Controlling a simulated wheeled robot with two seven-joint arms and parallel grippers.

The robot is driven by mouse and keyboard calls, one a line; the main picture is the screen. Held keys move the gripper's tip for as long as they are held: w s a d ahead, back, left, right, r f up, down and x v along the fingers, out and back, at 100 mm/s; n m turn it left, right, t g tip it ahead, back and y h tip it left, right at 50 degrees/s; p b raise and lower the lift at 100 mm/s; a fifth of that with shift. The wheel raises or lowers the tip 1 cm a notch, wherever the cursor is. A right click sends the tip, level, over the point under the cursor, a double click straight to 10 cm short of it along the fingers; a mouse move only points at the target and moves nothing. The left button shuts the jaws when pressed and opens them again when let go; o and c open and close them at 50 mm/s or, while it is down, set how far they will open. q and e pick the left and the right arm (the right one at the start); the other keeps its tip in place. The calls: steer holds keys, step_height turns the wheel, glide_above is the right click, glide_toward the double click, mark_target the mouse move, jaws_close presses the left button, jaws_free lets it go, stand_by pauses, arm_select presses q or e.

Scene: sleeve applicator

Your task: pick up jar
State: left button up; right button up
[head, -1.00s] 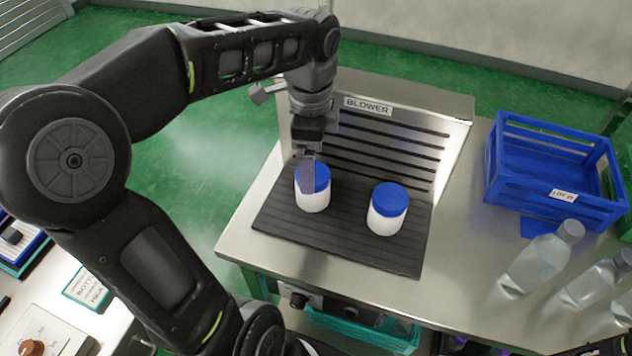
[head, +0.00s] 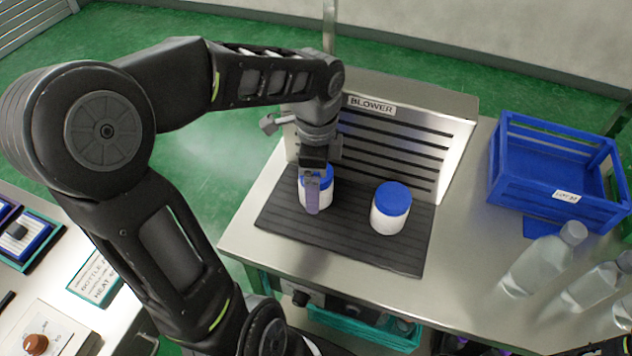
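Two white jars with blue lids stand upright on the dark ribbed mat (head: 345,245) in front of the blower (head: 385,140). My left gripper (head: 313,200) points down at the left jar (head: 326,196), with a finger in front of its lid and upper side. The gripper body hides part of that lid, and I cannot see the far finger or whether it grips the jar. The right jar (head: 389,212) stands free, a short way to the right. My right gripper is not clearly in view.
A blue crate (head: 545,205) stands at the right of the steel table. Several clear bottles, one of them nearest the crate (head: 543,260), stand at the front right. A side table with a sign (head: 95,280) is at the lower left.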

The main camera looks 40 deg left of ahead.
arm_select(q)
steer(key=shift+f, duration=0.7)
steer(key=shift+c, duration=0.3)
steer(key=c, duration=1.7)
